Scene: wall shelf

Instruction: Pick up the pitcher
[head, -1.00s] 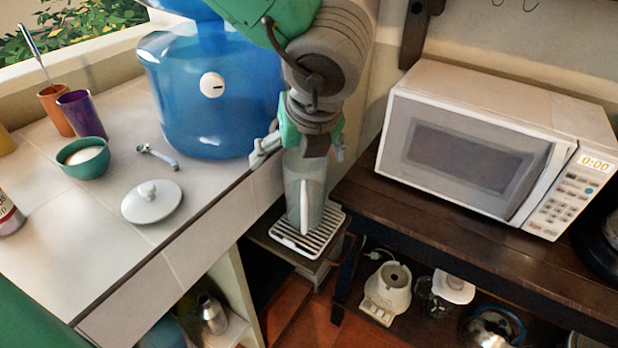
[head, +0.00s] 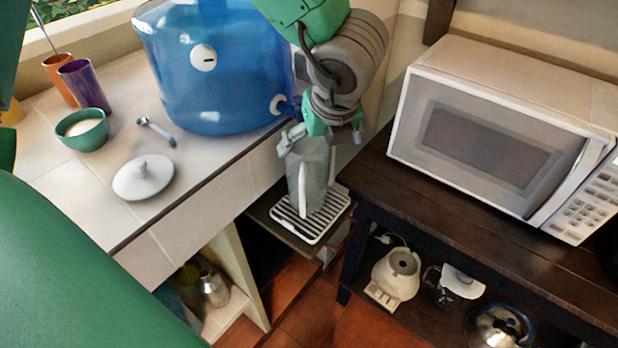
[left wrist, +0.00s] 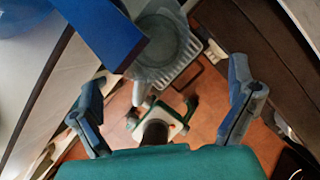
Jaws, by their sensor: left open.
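The pitcher (head: 313,178) is grey and see-through with a pale handle. It stands upright on a white slatted drip tray (head: 333,205) below the counter edge. In the left wrist view the pitcher (left wrist: 165,45) shows from above, beyond the fingers. My left gripper (head: 322,134) is at the pitcher's top in the head view, its fingers spread. It hides part of the rim. Its two fingers also show wide apart in the left wrist view (left wrist: 163,98), with nothing held between them. I cannot tell whether a finger touches the pitcher. My right gripper is not in view.
A large blue water container (head: 215,85) stands on the tiled counter (head: 110,220), close to my left gripper. A white microwave (head: 490,130) sits on a dark wooden table (head: 385,195) at the right. A white lid (head: 143,180) and green bowl (head: 82,130) are at the left.

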